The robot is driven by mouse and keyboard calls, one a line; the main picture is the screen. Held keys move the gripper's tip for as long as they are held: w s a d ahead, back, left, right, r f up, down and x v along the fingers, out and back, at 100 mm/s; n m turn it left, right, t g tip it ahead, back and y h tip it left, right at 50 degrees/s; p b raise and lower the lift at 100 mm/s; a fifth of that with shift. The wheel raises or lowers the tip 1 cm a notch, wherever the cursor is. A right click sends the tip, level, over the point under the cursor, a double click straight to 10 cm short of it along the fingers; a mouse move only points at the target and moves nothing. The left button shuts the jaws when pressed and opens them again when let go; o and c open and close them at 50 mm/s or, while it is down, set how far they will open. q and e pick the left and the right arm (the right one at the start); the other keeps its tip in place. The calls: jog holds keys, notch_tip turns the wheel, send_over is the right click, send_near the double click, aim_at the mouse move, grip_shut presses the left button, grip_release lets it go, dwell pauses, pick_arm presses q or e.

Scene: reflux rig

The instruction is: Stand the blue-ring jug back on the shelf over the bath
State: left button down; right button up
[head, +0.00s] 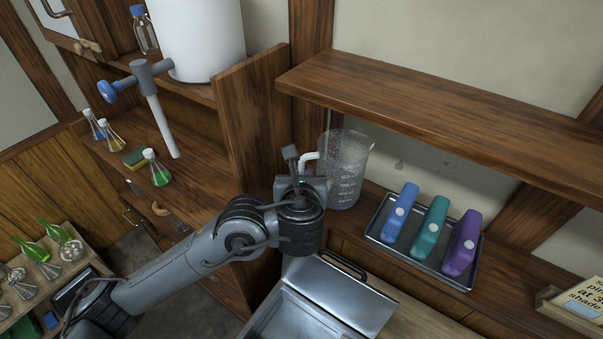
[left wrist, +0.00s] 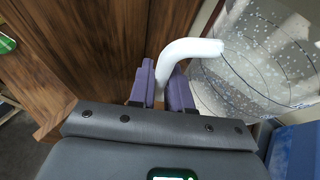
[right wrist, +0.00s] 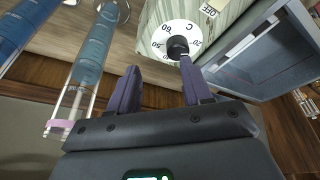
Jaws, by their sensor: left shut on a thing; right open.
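The clear speckled jug (head: 348,165) stands upright at the lower shelf (head: 372,190), bluish around its bottom. I cannot tell whether its base touches the wood. My left gripper (head: 308,180) is at its left side. In the left wrist view, the purple fingers of my left gripper (left wrist: 165,85) are shut on the jug's white handle (left wrist: 190,48), with the jug body (left wrist: 262,60) to the right. The metal bath (head: 290,318) is below, its lid (head: 340,292) beside it. My right gripper (right wrist: 158,85) shows only in the right wrist view, open and empty.
A metal tray (head: 377,238) with blue, teal and purple bottles is right of the jug. A dial (right wrist: 180,40) and glass tubes (right wrist: 93,50) are near my right gripper.

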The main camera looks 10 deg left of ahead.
pick_arm(q)
jog(key=shift+f+b, duration=0.35)
jog(key=shift+f, duration=0.05)
grip_release()
dwell(0.5)
dwell(0.5)
jog(key=shift+s+r+p, duration=0.2)
jog(key=shift+s+p, duration=0.1)
jog(key=shift+p, duration=0.1)
jog(key=shift+s+d+r+p, duration=0.1)
jog(key=shift+s+r+p, duration=0.15)
jog(key=shift+s+p, duration=0.3)
jog(key=shift+p+v, duration=0.95)
jog(key=shift+v, duration=0.3)
jog(key=shift+s, duration=0.25)
jog(key=shift+s, duration=0.1)
